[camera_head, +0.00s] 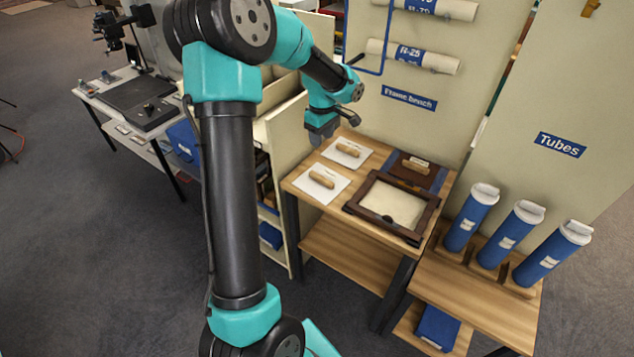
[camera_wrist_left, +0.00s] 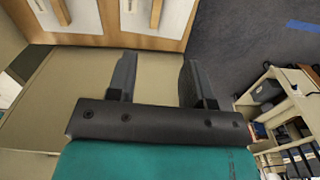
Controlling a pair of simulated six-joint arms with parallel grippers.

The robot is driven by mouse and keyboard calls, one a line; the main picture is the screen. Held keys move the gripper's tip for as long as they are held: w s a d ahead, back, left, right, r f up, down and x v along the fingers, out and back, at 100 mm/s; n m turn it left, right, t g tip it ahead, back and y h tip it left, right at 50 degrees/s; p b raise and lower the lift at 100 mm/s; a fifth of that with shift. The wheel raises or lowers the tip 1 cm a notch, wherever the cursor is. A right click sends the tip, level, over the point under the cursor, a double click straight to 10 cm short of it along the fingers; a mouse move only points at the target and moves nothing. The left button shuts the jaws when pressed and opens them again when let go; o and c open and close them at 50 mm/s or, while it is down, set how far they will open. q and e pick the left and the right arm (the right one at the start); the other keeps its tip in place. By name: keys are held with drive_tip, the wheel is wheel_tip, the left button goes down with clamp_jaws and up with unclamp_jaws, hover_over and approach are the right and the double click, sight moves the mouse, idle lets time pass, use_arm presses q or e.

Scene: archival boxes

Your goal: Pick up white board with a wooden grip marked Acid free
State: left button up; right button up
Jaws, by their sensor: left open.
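Two white boards with wooden grips lie side by side on the wooden bench in the head view: a nearer one (camera_head: 318,194) and a farther one (camera_head: 359,160). Labels on them are too small to read, so I cannot tell which is marked Acid free. My left gripper (camera_head: 322,132) is above the bench's back left edge, close to the farther board and apart from it. In the left wrist view its fingers (camera_wrist_left: 157,78) are spread with nothing between them, and parts of two white boards (camera_wrist_left: 87,20) (camera_wrist_left: 138,24) show beyond them. My right gripper is not in view.
A dark wooden frame (camera_head: 424,226) and a brown board with a grip (camera_head: 404,174) lie beside the white boards. Blue tubes (camera_head: 470,214) stand in a rack at right. A cream panel (camera_head: 286,135) stands at the bench's left; rolls (camera_head: 447,62) hang behind.

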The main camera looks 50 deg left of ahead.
use_arm(q)
hover_over(322, 177)
drive_tip(key=f, duration=1.1)
drive_tip(key=shift+s+d+f, duration=0.1)
drive_tip(key=shift+s+f, duration=0.25)
drive_tip(key=shift+f, duration=0.25)
drive_tip(key=shift+w+f, duration=0.15)
drive_tip(key=shift+f, duration=1.15)
drive_tip(key=shift+w+f, duration=0.1)
drive_tip(key=shift+f, duration=1.2)
clamp_jaws()
